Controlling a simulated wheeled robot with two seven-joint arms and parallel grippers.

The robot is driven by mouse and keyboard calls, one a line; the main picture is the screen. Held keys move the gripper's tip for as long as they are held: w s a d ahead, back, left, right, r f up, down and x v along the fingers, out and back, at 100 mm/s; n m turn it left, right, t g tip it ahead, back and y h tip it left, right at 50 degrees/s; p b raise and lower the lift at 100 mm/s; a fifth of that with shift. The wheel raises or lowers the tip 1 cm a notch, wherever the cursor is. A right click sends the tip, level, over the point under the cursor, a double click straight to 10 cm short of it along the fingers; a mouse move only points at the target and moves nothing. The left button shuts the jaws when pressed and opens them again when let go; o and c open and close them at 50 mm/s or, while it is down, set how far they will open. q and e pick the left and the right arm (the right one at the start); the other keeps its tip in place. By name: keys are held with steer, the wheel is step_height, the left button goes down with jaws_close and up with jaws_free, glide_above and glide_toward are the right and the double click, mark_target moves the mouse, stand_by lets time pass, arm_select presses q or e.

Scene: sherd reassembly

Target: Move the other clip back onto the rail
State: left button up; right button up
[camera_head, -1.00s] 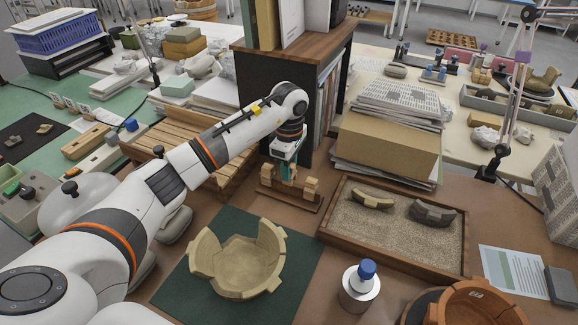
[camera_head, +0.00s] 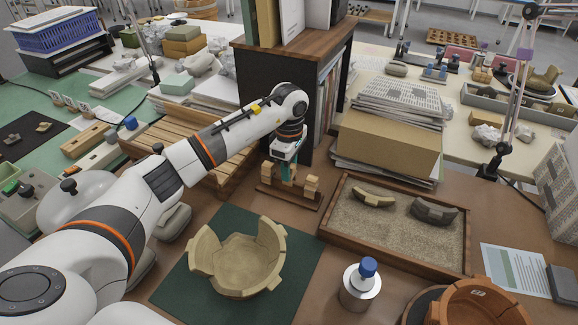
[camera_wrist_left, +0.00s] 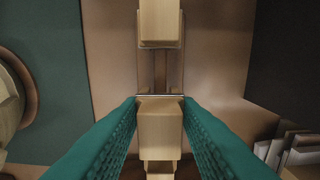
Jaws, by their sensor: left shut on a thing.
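The rail (camera_head: 287,202) is a dark wooden strip on the brown table, in front of the black bookcase. One pale wooden clip (camera_head: 266,171) stands at its left end and another pale clip (camera_head: 311,187) near its right end. My left gripper (camera_head: 288,180) points down over the middle of the rail. In the left wrist view its teal fingers are shut on a pale wooden clip (camera_wrist_left: 160,128), in line with the rail (camera_wrist_left: 160,72). A clip stands ahead of it (camera_wrist_left: 160,22) and a pale block shows behind it. I cannot tell whether the held clip touches the rail.
A partly assembled pale bowl (camera_head: 238,270) sits on a green mat (camera_head: 185,288) in front. A sand tray (camera_head: 395,257) with two sherds lies to the right, and a blue-capped bottle (camera_head: 360,288) stands nearer. The bookcase (camera_head: 325,110) is close behind the rail.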

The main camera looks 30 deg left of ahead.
arm_select(q)
steer(key=shift+f, duration=0.2)
stand_by(0.3)
steer(key=shift+f+b, duration=0.7)
steer(key=shift+f, duration=0.15)
stand_by(1.1)
steer(key=o, duration=0.8)
step_height(320, 180, up, 12)
steer(key=shift+r, duration=0.1)
stand_by(0.5)
